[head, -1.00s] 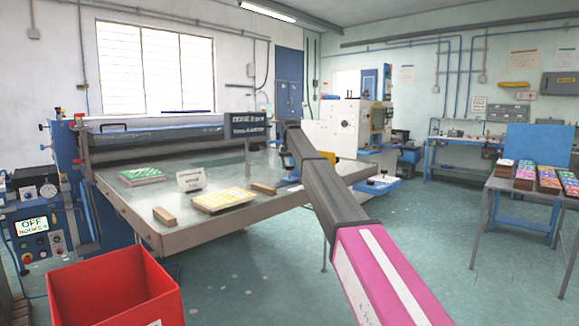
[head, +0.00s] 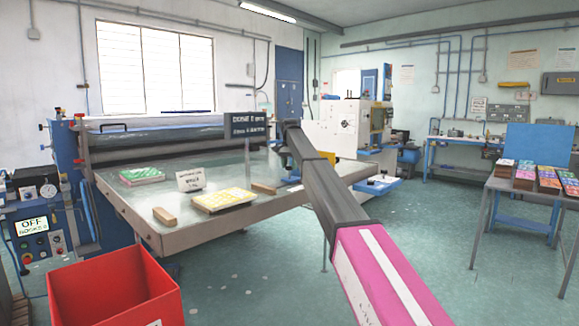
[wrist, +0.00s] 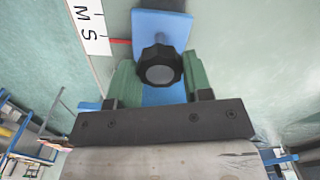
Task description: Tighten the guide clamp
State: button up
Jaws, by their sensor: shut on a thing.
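The guide clamp is a blue block (wrist: 168,27) with a black ribbed knob (wrist: 160,66), seen at the top middle of the wrist view. A red pointer beside the block meets a white scale strip (wrist: 90,25) marked M and S. My gripper (wrist: 160,72) has green fingers on both sides of the knob and is shut on it.
A red bin (head: 115,290) is at the front left. A display table (head: 500,183) is at the right; open floor lies between.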

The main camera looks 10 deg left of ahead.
jog(key=o, duration=0.9)
jog(key=shift+r, duration=0.1)
notch_tip(320, 180, up, 11)
jog(key=shift+f, duration=0.15)
